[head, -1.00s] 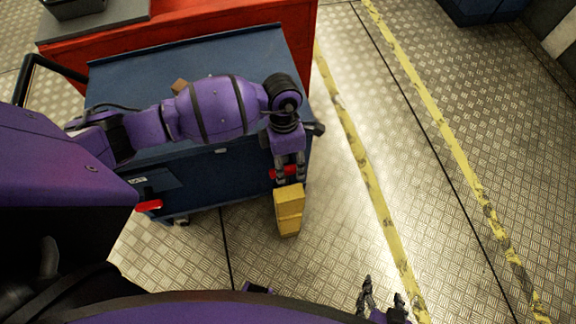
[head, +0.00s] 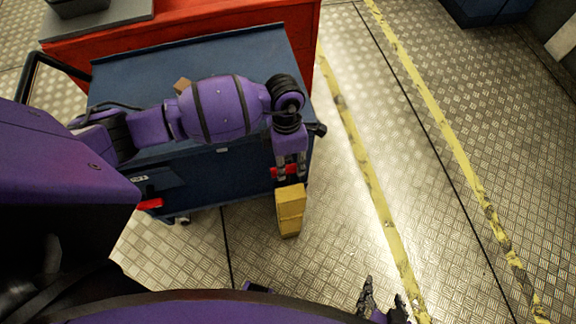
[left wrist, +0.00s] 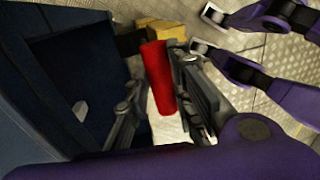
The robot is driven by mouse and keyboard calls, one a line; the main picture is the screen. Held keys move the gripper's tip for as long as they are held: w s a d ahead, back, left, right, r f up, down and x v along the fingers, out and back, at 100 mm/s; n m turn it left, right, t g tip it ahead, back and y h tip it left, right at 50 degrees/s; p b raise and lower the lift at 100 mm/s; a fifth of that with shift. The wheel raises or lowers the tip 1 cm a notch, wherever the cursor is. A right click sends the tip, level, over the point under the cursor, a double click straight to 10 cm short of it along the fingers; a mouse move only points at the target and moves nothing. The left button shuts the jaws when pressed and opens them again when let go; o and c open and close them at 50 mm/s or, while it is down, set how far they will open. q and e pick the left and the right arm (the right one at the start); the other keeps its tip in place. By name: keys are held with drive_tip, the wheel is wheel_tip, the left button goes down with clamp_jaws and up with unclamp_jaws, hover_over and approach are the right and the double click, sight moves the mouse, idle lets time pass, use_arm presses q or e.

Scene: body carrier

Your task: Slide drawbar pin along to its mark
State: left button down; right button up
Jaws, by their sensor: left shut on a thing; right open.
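My left gripper (head: 288,172) is at the near right corner of the blue cart (head: 180,75), pointing toward the picture's bottom. It is shut on a red bar, which I take to be the drawbar pin (head: 279,172). In the left wrist view the red pin (left wrist: 158,78) is a plain cylinder between the fingers (left wrist: 158,98). A yellow block (head: 290,212) is just beyond the fingertips. Its mark cannot be made out. My right gripper (head: 383,293) is open and empty at the bottom edge; it also shows in the left wrist view (left wrist: 206,32).
A small brown block (head: 182,85) lies on the cart top. Another red handle (head: 150,204) is on the cart's front. A red cabinet (head: 190,32) stands behind.

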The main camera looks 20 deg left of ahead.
use_arm(q)
wheel_tip(320, 180, up, 7)
drive_tip(key=p, duration=0.3)
drive_tip(key=shift+w+f, duration=0.1)
drive_tip(key=shift+f, duration=0.05)
drive_tip(key=c, duration=1.5)
unclamp_jaws()
drive_tip(key=shift+f, duration=0.3)
drive_tip(key=shift+o, duration=0.2)
use_arm(e)
drive_tip(key=w+r+t, duration=0.1)
drive_tip(key=w+r, duration=0.2)
drive_tip(key=r, duration=0.2)
drive_tip(key=shift+w+r, duration=0.15)
drive_tip(key=shift+w, duration=0.1)
use_arm(q)
wheel_tip(320, 180, up, 7)
drive_tip(key=p, duration=0.3)
drive_tip(key=shift+w+a, duration=0.4)
drive_tip(key=shift+w, duration=0.05)
use_arm(e)
drive_tip(key=w+r+t, duration=0.1)
drive_tip(key=w+r, duration=0.2)
drive_tip(key=r, duration=0.2)
drive_tip(key=shift+w+r, duration=0.25)
drive_tip(key=shift+w, duration=0.15)
use_arm(q)
drive_tip(key=shift+f, duration=0.1)
use_arm(e)
drive_tip(key=shift+f, duration=0.1)
